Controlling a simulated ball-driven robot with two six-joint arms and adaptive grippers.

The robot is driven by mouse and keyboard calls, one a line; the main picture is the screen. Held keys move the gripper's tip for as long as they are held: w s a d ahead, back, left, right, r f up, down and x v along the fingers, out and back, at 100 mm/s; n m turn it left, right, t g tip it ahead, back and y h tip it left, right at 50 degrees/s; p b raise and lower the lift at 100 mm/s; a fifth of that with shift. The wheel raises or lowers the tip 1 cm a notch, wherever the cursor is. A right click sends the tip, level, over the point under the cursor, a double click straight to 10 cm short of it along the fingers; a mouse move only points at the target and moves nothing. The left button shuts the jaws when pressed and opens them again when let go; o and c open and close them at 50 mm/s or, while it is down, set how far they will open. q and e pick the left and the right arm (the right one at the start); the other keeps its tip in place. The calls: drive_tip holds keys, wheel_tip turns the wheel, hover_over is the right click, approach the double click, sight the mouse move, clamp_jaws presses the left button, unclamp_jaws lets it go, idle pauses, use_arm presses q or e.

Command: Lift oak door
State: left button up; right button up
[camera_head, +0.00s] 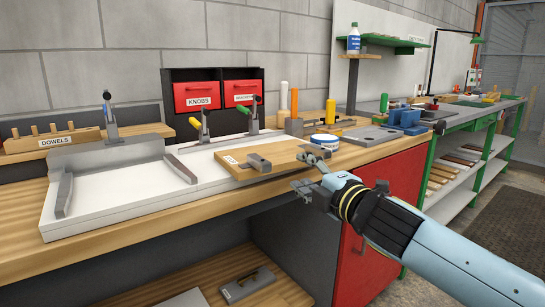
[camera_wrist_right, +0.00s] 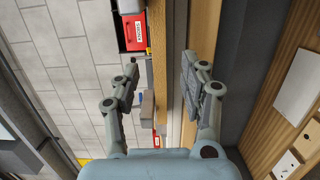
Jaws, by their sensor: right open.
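The oak door (camera_head: 280,152) is a flat light-wood panel with a small label and grey metal pieces. It lies on the white-topped fixture at the bench's front and overhangs near its right end. My right gripper (camera_head: 308,170) is open and empty at the door's right front corner, one finger higher and the other lower, at the bench edge. In the right wrist view its two fingers (camera_wrist_right: 160,72) are spread, with wood and pale edges seen between them. I cannot tell whether either finger touches the door. My left gripper is out of view.
White fixture (camera_head: 120,185) with grey fences and toggle clamps (camera_head: 205,125) stands behind and left. Red bins (camera_head: 196,96) and a dowel rack (camera_head: 55,140) stand at the back. A red cabinet (camera_head: 375,235) is below.

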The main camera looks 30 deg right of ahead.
sight(293, 165)
drive_tip(key=w, duration=0.5)
drive_tip(key=shift+w+d+p, duration=0.1)
drive_tip(key=shift+w+p, duration=0.25)
drive_tip(key=shift+p, duration=0.05)
clamp_jaws()
drive_tip(key=shift+r, duration=0.1)
